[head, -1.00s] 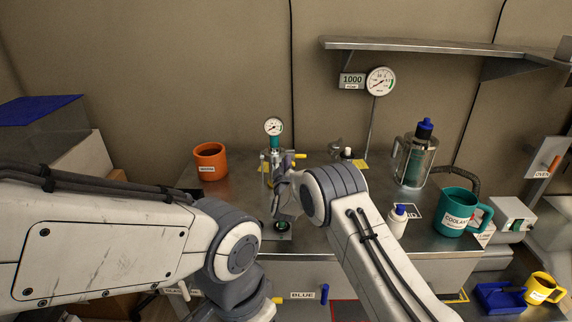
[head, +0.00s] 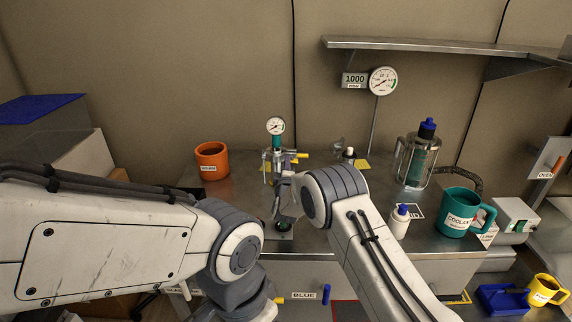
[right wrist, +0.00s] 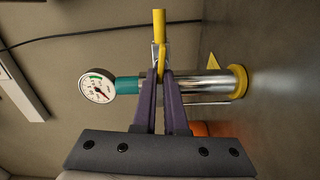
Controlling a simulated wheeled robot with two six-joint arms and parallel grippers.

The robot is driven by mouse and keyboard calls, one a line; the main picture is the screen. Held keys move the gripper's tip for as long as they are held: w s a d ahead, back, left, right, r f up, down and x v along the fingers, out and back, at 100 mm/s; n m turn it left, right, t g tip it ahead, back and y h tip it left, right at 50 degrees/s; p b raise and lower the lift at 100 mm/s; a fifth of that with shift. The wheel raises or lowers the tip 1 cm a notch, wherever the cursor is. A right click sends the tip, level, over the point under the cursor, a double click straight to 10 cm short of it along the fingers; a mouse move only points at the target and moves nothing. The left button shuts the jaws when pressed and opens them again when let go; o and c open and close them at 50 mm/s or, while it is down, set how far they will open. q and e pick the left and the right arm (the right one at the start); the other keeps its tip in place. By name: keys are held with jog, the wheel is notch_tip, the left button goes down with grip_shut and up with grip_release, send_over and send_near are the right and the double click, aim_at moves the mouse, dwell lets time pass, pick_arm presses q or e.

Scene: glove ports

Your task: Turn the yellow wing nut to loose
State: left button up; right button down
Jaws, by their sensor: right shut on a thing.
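A yellow wing nut (head: 302,155) sticks out to the right from the upper part of a metal cylinder (head: 268,170) with a teal top and a dial gauge (head: 275,126). In the right wrist view the wing nut (right wrist: 160,28) is a yellow bar on a silver mount, just beyond my fingertips.
An orange mug (head: 211,161) stands left of the cylinder. A small metal fitting with a yellow tag (head: 362,164), a caged bottle (head: 416,160), a white bottle (head: 400,222) and a teal coolant mug (head: 457,213) stand to the right. A shelf (head: 440,46) hangs above.

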jog(key=shift+d+f, duration=0.4)
jog(key=shift+d, duration=0.05)
jog(key=c, duration=0.8)
grip_release()
jog(key=shift+d+r, duration=0.1)
jog(key=shift+c, duration=0.2)
jog(key=s, duration=1)
jog(key=shift+s+a+r, duration=0.15)
jog(key=shift+s+a, duration=0.15)
jog(key=shift+o, duration=0.3)
